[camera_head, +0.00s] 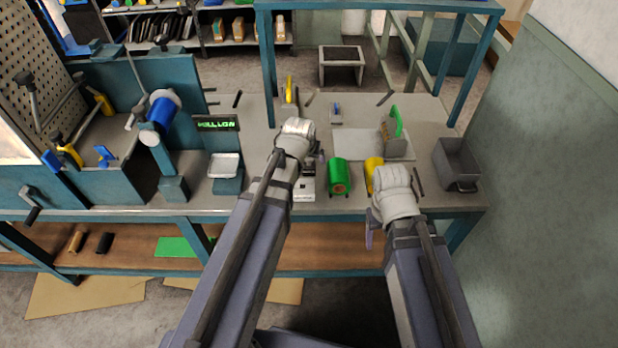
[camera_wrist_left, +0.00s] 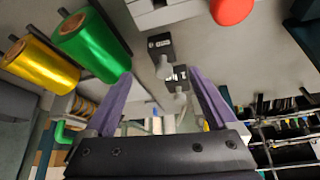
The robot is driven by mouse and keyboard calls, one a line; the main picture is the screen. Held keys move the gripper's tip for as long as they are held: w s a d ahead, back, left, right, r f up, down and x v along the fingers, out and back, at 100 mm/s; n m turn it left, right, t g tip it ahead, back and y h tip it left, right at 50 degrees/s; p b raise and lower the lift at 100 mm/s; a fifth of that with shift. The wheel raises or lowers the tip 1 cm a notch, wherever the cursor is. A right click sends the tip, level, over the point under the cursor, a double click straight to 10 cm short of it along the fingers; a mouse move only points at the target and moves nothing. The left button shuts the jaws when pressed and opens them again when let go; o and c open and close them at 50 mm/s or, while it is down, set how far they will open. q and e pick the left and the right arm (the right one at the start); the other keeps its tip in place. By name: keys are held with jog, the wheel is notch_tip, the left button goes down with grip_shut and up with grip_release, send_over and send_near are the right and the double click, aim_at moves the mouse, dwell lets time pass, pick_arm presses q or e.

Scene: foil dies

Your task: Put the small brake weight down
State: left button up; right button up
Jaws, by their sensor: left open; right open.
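Two small dark blocks with pale markings, which look like brake weights, show in the left wrist view: one (camera_wrist_left: 178,77) near my left fingertips and one (camera_wrist_left: 161,46) farther up. Each has a grey stem or hook. I cannot tell for sure which is the small brake weight. My left gripper (camera_wrist_left: 160,75) is open, its purple fingers on either side of the nearer block, with a gap showing. In the head view my left arm partly hides this spot. My right gripper (camera_head: 371,236) is open at the bench's front edge, its fingers mostly hidden by the wrist.
A green foil roll (camera_head: 339,176) and a yellow foil roll (camera_head: 373,168) lie right of my left gripper. A red round part (camera_wrist_left: 232,9) shows in the left wrist view. A grey bin (camera_head: 457,163) stands at the bench's right end.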

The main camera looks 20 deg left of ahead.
aim_at(308, 161)
pick_arm(q)
jog(key=shift+w+a+f, duration=0.1)
jog(key=shift+w+a, duration=0.05)
jog(key=shift+a, duration=0.05)
jog(key=shift+b+x, duration=1.15)
jog(key=shift+x, duration=0.15)
jog(key=shift+f, duration=0.1)
jog(key=b+x, duration=0.4)
jog(key=x, duration=0.1)
jog(key=shift+a+f+b, duration=0.1)
jog(key=shift+b, duration=0.25)
jog(key=shift+c, duration=0.3)
grip_shut()
